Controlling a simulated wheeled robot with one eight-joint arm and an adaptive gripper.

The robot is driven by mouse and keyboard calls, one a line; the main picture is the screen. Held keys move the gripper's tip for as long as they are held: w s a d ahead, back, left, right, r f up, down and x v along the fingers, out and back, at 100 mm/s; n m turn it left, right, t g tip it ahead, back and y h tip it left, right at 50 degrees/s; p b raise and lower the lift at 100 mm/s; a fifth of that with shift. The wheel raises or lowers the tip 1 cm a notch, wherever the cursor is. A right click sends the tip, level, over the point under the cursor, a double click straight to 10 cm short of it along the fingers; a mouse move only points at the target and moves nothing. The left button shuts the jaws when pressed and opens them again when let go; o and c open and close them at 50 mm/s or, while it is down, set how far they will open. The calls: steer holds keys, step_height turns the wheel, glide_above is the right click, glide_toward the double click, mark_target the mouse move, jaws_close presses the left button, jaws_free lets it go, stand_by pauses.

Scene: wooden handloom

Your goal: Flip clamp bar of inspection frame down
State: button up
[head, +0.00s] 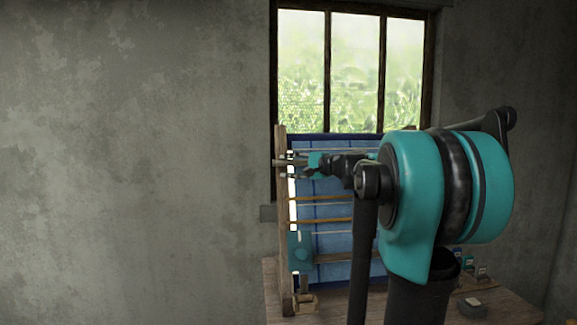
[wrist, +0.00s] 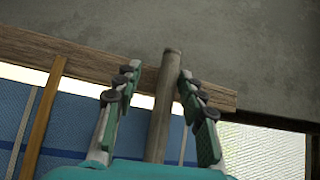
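The inspection frame stands upright on the table, with a wooden left post (head: 281,220) and a blue panel (head: 333,243). My gripper (head: 294,165) reaches to the upper part of this post. In the wrist view, my gripper (wrist: 158,76) is open, with one finger on each side of a round brownish rod (wrist: 163,105). A gap shows between the rod and each finger. The rod crosses in front of a wooden beam (wrist: 60,50). I cannot tell for sure whether this rod is the clamp bar. My arm hides the right part of the frame.
The wooden table (head: 330,304) carries the frame. A small dark block (head: 472,307) and several small containers (head: 481,269) are at its right. A window (head: 350,70) is behind the frame. The grey wall (head: 130,160) on the left has nothing in front of it.

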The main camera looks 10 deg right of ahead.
steer(key=v, duration=1.2)
